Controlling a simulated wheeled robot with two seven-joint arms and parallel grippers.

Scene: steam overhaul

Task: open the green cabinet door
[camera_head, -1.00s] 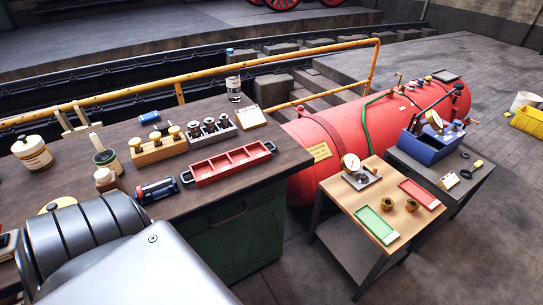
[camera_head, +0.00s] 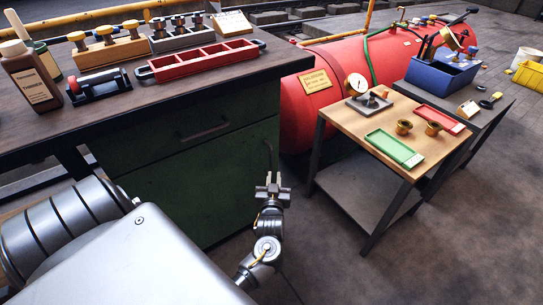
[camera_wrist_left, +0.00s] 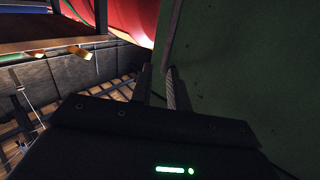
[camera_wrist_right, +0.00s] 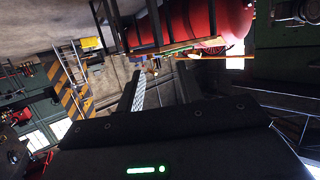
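The green cabinet door (camera_head: 215,185) is the dark green front under the workbench, below a drawer, and it looks closed. Its thin vertical handle (camera_head: 270,157) is near the right edge. My left gripper (camera_head: 273,178) is at the handle's lower end, in front of the door, with its fingers pointing up. In the left wrist view, the door (camera_wrist_left: 240,70) fills the right side. The handle (camera_wrist_left: 170,35) runs down towards the gap between the open left fingers (camera_wrist_left: 160,80); contact cannot be told. My right gripper (camera_wrist_right: 158,90) looks open and empty, away from the cabinet.
A drawer with a handle (camera_head: 203,132) is above the door. The workbench top (camera_head: 120,110) carries a red tray (camera_head: 200,62) and bottles. A wooden-topped side table (camera_head: 345,122) stands to the right, by a red tank (camera_head: 300,100). Floor between cabinet and table is clear.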

